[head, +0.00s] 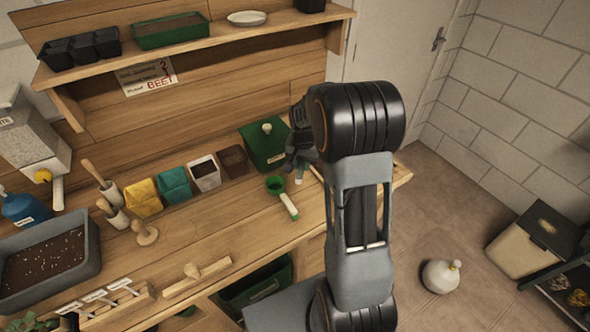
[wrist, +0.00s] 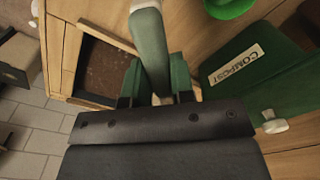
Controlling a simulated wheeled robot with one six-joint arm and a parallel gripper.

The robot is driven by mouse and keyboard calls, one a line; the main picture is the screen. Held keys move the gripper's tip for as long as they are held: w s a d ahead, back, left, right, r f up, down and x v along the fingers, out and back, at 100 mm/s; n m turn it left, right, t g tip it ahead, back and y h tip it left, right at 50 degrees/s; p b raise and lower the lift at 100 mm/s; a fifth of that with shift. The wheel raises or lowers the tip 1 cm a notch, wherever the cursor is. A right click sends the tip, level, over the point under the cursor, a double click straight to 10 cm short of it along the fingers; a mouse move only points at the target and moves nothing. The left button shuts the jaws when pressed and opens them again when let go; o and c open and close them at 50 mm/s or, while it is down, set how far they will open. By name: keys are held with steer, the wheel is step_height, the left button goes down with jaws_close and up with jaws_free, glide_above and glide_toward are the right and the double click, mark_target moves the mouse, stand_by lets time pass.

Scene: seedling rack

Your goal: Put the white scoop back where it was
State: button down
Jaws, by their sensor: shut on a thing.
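My gripper (head: 300,158) is at the right end of the bench, partly hidden behind my arm in the head view. In the wrist view my gripper (wrist: 156,92) is shut on the grey-green handle of the white scoop (wrist: 148,35). The scoop's white part runs out of the top of that picture, so its bowl is mostly cut off. In the head view only a small pale piece of the scoop (head: 299,181) shows below the fingers. I cannot tell whether it touches the bench.
A green compost bin (head: 265,153) stands beside my gripper; its label (wrist: 236,64) shows in the wrist view. A green scoop with a white handle (head: 288,206) lies nearby. A wooden-framed tray (wrist: 70,50) is left of the held scoop in the wrist view. The front bench middle has bare wood.

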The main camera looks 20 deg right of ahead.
steer(key=w+f, duration=0.1)
steer(key=w+a+f, duration=0.1)
steer(key=f, duration=0.1)
steer(key=shift+w+f, duration=0.15)
steer(key=shift+w, duration=0.05)
step_height(320, 180, down, 3)
steer(key=shift+w+a+r+p, duration=0.1)
steer(key=shift+w+p, duration=0.05)
steer(key=shift+p, duration=0.7)
steer(key=shift+f, duration=0.3)
steer(key=shift+f, duration=0.1)
steer(key=shift+f+b, duration=0.4)
steer(key=shift+b, duration=0.05)
steer(key=c, duration=1)
jaws_free()
